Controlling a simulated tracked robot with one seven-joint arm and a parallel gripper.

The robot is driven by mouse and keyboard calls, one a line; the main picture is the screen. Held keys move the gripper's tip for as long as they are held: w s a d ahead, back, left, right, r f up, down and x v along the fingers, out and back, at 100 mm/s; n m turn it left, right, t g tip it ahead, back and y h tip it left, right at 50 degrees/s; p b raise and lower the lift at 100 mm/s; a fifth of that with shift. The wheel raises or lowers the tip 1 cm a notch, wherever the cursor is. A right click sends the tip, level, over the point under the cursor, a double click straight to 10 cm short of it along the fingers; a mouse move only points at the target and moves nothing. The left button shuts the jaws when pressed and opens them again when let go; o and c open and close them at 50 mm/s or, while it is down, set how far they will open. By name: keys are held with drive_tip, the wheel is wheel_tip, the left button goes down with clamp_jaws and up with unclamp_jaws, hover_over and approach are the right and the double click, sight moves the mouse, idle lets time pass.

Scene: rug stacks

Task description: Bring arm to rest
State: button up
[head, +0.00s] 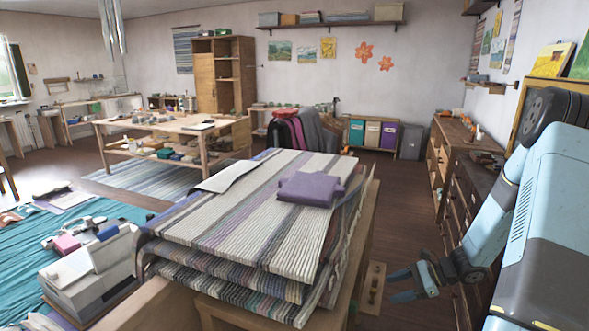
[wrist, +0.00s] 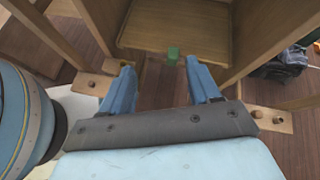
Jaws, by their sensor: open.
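My gripper (head: 412,282) hangs low at the right in the head view, beside the wooden table that bears the rug stack. Its blue fingers also show in the wrist view (wrist: 162,88), spread apart with nothing between them. My arm, light blue and dark grey, is bent down along the right side of the head view. In the wrist view, a small green block (wrist: 173,57) lies beyond the fingertips, by the edge of a wooden shelf (wrist: 180,25).
Striped rugs (head: 245,215) are stacked on the table left of my gripper, with a folded purple cloth (head: 312,188) on top. A drawer cabinet (head: 455,165) stands along the right wall. The dark wooden floor (head: 400,205) between them is clear.

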drive_tip(key=s+a+r+n+g+h, duration=0.1)
drive_tip(key=s+a+r+n+h, duration=0.2)
drive_tip(key=r, duration=0.5)
drive_tip(key=s+a+r+n+h, duration=0.1)
drive_tip(key=s+a+r+n, duration=0.1)
drive_tip(key=r+n, duration=0.35)
drive_tip(key=s+a+r+n+g+h, duration=0.1)
drive_tip(key=s+a+r+n+h, duration=0.15)
drive_tip(key=r, duration=0.65)
drive_tip(key=s+r+n+t+h, duration=0.5)
drive_tip(key=s+r+n, duration=0.2)
drive_tip(key=s+r, duration=0.8)
drive_tip(key=shift+s+a, duration=0.2)
drive_tip(key=shift+s, duration=0.35)
drive_tip(key=shift+c, duration=0.4)
